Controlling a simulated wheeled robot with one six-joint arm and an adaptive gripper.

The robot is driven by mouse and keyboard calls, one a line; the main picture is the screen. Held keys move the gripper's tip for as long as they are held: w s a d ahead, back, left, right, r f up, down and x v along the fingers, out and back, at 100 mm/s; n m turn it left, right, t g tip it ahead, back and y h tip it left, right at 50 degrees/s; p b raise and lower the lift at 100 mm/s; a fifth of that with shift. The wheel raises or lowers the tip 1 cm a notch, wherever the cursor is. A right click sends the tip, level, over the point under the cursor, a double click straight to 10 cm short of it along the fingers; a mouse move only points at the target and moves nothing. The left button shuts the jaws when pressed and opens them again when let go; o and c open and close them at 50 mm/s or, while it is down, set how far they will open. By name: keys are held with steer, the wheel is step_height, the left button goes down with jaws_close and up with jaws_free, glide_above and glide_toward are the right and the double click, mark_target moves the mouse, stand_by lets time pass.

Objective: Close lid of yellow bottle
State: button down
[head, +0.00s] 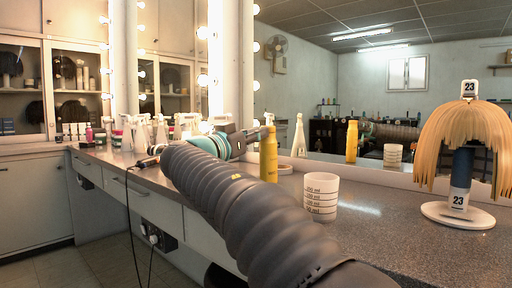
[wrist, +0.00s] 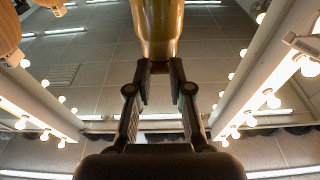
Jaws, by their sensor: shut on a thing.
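The yellow bottle (head: 269,158) stands upright on the counter in the head view, left of a measuring cup. My gripper (head: 259,131) reaches its upper part from the left. In the wrist view, the bottle (wrist: 157,22) shows at the top middle, its narrowing end at the fingertips. My gripper's two fingers (wrist: 160,72) are closed in around that end, so it is shut on the yellow bottle at its upper part. The lid is largely hidden between the fingers, and I cannot tell how it sits.
A white measuring cup (head: 321,197) stands close to the bottle's right. A wig stand (head: 457,216) with a blond wig is at the far right. White spray bottles (head: 161,133) stand farther left. The mirror behind repeats the bottle and cup. The front right counter is clear.

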steer(key=shift+f, duration=0.2)
steer(key=c, duration=1)
jaws_free()
steer(key=shift+c, duration=0.2)
steer(key=shift+a, duration=0.1)
steer(key=v, duration=1.1)
steer(key=shift+s+a+f, duration=0.15)
steer(key=shift+s+a, duration=0.05)
steer(key=shift+s, duration=0.15)
